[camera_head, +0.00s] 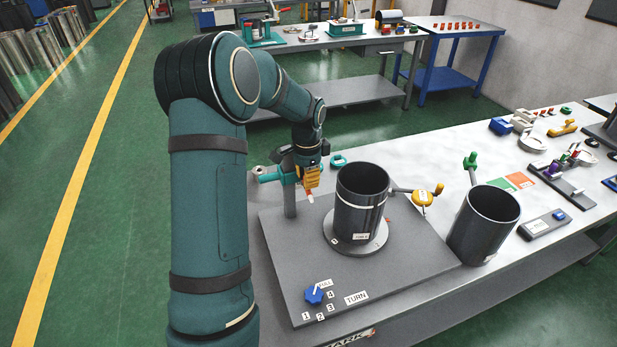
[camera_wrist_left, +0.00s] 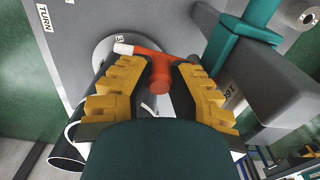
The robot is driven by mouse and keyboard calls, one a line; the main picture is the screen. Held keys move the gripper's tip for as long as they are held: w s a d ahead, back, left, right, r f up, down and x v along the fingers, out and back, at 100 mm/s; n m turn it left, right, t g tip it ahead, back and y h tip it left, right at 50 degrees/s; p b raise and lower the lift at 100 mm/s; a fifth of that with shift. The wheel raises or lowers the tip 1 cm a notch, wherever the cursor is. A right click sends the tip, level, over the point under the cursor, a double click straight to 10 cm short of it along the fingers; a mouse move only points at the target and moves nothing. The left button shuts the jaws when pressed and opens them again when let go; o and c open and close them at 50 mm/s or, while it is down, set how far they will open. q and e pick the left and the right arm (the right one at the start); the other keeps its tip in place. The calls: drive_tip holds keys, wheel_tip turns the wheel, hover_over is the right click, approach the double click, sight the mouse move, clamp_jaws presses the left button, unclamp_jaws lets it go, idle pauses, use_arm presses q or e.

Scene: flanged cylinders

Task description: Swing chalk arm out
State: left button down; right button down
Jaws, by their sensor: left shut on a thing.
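My left gripper (camera_head: 308,190) is shut on the orange-red chalk arm (camera_wrist_left: 150,62), a T-shaped piece with a white tip (camera_wrist_left: 124,48). The wrist view shows it between the yellow-padded fingers (camera_wrist_left: 160,88). A teal bar (camera_wrist_left: 238,45) on a grey post (camera_head: 290,197) is beside the gripper. The dark flanged cylinder (camera_head: 360,210) stands upright on a round grey disc (camera_head: 350,247), right of the gripper, with a pale line around its upper part. In the head view the gripper mostly hides the chalk arm. My right gripper is not in view.
The grey base plate (camera_head: 285,265) carries a blue knob (camera_head: 314,295) with numbered marks and a TURN label. A second dark cylinder (camera_head: 482,225) and a yellow-knobbed handle (camera_head: 424,198) are to the right. Small fixtures lie farther along the bench.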

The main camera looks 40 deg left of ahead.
use_arm(q)
drive_tip(key=shift+s, duration=0.1)
idle(0.3)
drive_tip(key=c, duration=1.1)
unclamp_jaws()
drive_tip(key=shift+o, duration=0.2)
drive_tip(key=shift+a, duration=0.1)
drive_tip(key=shift+r, duration=0.1)
wheel_tip(320, 180, up, 12)
